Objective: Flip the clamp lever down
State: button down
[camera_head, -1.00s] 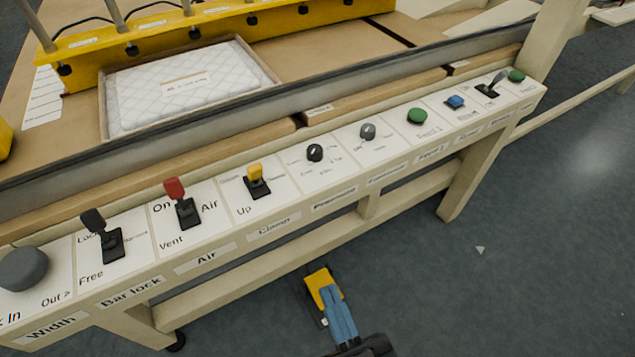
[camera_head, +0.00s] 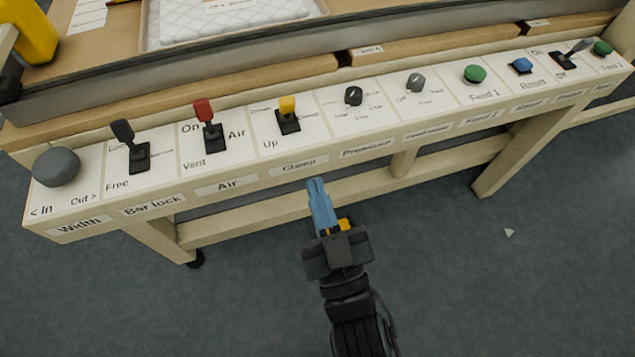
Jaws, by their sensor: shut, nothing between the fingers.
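The clamp lever (camera_head: 288,107) has a yellow tip on a black base and stands on the white panel strip above the "Clamp" label. The word "Up" is printed at its lower left; the print behind it is partly hidden by the lever. My gripper (camera_head: 316,184) has blue fingers that are shut and empty. It is just below the "Clamp" label in the picture, in front of the panel edge and apart from the lever.
The red air lever (camera_head: 204,113) and black bar lock lever (camera_head: 124,133) stand left of the clamp lever. The pressure knob (camera_head: 353,96) is to its right. A grey rail (camera_head: 300,50) runs behind the panel.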

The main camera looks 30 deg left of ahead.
aim_at(291, 107)
jog(key=x, duration=1.1)
jog(key=shift+a, duration=0.2)
jog(key=shift+r+g+p, duration=0.3)
jog(key=shift+r+p, duration=0.05)
jog(key=shift+p, duration=0.75)
